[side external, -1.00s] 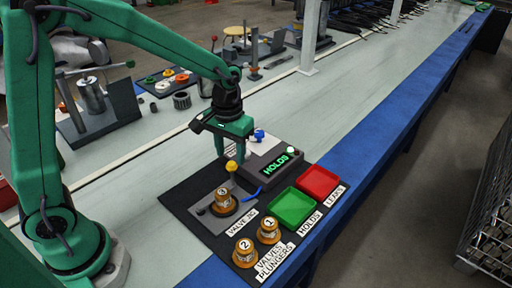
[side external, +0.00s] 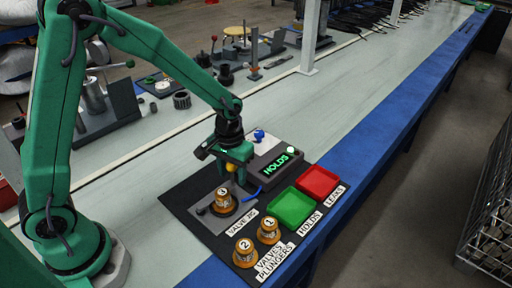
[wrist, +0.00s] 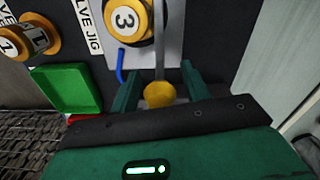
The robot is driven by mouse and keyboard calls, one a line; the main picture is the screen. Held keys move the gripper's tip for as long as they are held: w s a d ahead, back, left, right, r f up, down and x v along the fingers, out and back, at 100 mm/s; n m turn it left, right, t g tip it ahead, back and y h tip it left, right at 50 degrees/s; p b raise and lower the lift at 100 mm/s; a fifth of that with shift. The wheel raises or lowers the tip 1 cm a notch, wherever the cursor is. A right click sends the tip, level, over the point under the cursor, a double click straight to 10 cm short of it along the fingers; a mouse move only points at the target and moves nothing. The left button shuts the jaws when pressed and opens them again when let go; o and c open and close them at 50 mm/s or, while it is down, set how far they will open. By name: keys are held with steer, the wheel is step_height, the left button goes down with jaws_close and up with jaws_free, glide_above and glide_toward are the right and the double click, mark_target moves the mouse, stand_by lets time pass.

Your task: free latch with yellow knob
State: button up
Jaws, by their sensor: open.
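The yellow knob (side external: 230,167) tops the latch lever at the valve jig (side external: 207,208). In the wrist view the knob (wrist: 159,94) lies between the two open fingers of my gripper (wrist: 160,90), with a grey lever shaft (wrist: 159,45) running from it toward the jig. My gripper (side external: 235,160) is open around the knob in the side view; I cannot tell whether a finger touches it. Valve 3 (side external: 223,200), orange with a white number plate, sits in the jig and also shows in the wrist view (wrist: 128,20).
Valves 1 (side external: 269,230) and 2 (side external: 245,252) stand at the mat's front. A green tray (side external: 293,209) and a red tray (side external: 318,181) lie to the right. A tester box (side external: 275,165) reads HOLDS. A blue tube (side external: 253,193) lies beside the jig.

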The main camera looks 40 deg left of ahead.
steer(key=shift+f, duration=0.25)
jaws_close()
steer(key=shift+a, duration=0.15)
steer(key=shift+s+a+n, duration=0.15)
steer(key=shift+a+n, duration=1.1)
steer(key=shift+n, duration=0.15)
steer(key=s+a+n, duration=0.1)
steer(key=n, duration=0.1)
steer(key=s+a+n, duration=0.1)
steer(key=a+n, duration=0.1)
steer(key=s+a+n, duration=0.1)
steer(key=a+n, duration=0.1)
steer(key=shift+a, duration=0.2)
steer(key=shift+s+a+n, duration=0.45)
steer(key=shift+s+n, duration=0.2)
steer(key=shift+n, duration=0.2)
steer(key=shift+s+a+n, duration=0.45)
steer(key=shift+s+n, duration=0.15)
steer(key=shift+n, duration=0.25)
